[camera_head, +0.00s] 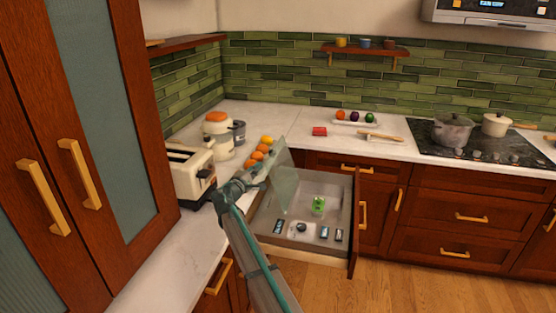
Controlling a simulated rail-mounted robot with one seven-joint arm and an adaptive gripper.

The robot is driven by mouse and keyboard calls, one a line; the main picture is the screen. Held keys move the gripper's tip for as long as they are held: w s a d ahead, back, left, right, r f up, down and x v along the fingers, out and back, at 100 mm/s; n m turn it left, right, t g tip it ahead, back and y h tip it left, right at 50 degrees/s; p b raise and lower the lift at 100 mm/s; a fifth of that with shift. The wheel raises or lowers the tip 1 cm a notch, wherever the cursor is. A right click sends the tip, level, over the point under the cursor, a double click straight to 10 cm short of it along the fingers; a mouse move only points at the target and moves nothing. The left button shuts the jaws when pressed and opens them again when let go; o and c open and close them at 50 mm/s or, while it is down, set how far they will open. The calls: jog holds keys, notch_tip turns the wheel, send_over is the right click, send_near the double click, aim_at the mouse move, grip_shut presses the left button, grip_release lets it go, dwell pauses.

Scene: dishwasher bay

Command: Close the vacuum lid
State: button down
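The vacuum unit (339,191) is a pulled-out, drawer-like metal tray below the counter corner. Its clear glass lid (284,182) stands raised and steeply tilted at the tray's left side. A small green item (318,204) lies inside the tray, and dark controls line its front edge. My gripper (262,172) is at the left of the lid, close to its upper part. I cannot tell whether it touches the glass. Its fingers are small and partly hidden by my arm, so their opening does not show.
A toaster (188,172) and a cream appliance (217,137) stand on the counter left of my arm. Several oranges and lemons (257,155) lie behind my gripper. A tall cabinet (95,130) closes off the left. The floor (400,287) is clear at right.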

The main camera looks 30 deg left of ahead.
jog(key=w+a+p, duration=0.2)
jog(key=w+p, duration=0.2)
jog(key=w, duration=0.6)
jog(key=shift+w+a+y, duration=0.15)
jog(key=shift+a+y, duration=0.15)
